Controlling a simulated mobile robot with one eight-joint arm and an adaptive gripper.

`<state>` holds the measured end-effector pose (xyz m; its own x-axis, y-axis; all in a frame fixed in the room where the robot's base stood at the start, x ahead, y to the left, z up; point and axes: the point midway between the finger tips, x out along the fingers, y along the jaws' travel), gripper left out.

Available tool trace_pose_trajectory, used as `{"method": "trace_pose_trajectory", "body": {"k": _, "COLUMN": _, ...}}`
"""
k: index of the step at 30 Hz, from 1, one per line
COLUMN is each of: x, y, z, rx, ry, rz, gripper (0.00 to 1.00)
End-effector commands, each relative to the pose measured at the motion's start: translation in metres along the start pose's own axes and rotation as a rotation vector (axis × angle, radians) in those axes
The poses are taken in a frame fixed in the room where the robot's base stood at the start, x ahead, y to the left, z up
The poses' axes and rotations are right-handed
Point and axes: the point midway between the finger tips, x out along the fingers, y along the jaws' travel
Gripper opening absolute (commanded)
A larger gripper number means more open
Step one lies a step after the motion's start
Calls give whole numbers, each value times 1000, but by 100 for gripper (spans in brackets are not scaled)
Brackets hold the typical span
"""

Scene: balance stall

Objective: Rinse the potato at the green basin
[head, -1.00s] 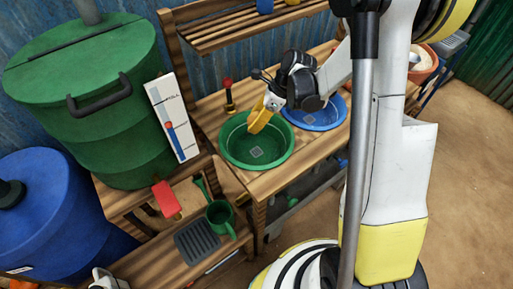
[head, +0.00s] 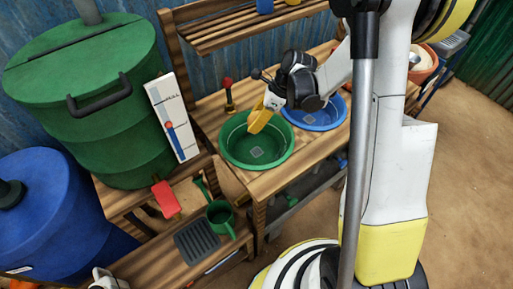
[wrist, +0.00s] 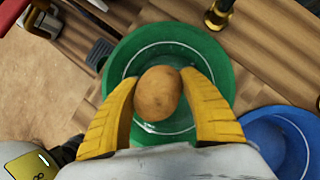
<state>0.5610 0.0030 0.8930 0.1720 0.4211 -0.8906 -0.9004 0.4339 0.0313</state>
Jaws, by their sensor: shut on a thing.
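The potato (wrist: 158,93) is brown and round, held between the two yellow fingers of my gripper (wrist: 161,90) in the wrist view. Behind it in that view lies the green basin (wrist: 218,62), with a pale ring line inside. In the head view my gripper (head: 259,119) hangs over the back right part of the green basin (head: 230,155), fingers pointing down. The potato is hidden there. A dark tap with a red top (head: 229,97) stands behind the basin; its brass end (wrist: 219,14) shows in the wrist view.
A blue basin (head: 322,118) sits to the right, partly under my arm. A green barrel (head: 85,100) and a white gauge board (head: 172,115) stand left.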

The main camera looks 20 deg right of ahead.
Motion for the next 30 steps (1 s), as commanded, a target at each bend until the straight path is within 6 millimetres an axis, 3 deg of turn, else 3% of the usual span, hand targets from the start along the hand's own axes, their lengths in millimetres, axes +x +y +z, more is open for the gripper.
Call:
{"method": "trace_pose_trajectory", "body": {"k": 11, "x": -2, "y": 0, "z": 1, "rx": 0, "ry": 0, "rz": 0, "gripper": 16}}
{"method": "trace_pose_trajectory", "body": {"k": 22, "x": -35, "y": 1, "z": 18, "rx": 0, "ry": 0, "rz": 0, "gripper": 16}}
{"method": "trace_pose_trajectory", "body": {"k": 30, "x": -36, "y": 1, "z": 18, "rx": 0, "ry": 0, "rz": 0, "gripper": 16}}
